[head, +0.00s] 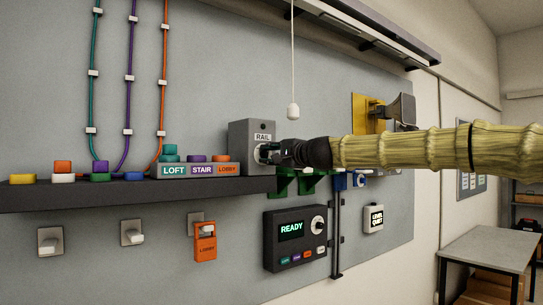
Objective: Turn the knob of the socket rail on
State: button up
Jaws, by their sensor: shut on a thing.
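My gripper (268,152) is at the front of this box, reaching in from the right.
The dark shelf (130,193) holds coloured blocks and the LOFT, STAIR and LOBBY blocks left of the box. A pull cord (293,110) hangs near my gripper. A READY panel (299,237) is below. A table (490,249) stands at the right.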

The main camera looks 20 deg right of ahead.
jog(key=shift+f+m, duration=0.2)
jog(key=shift+m, duration=3.6)
jog(key=o, duration=1)
jog(key=shift+s, duration=0.1)
jog(key=shift+v, duration=5.95)
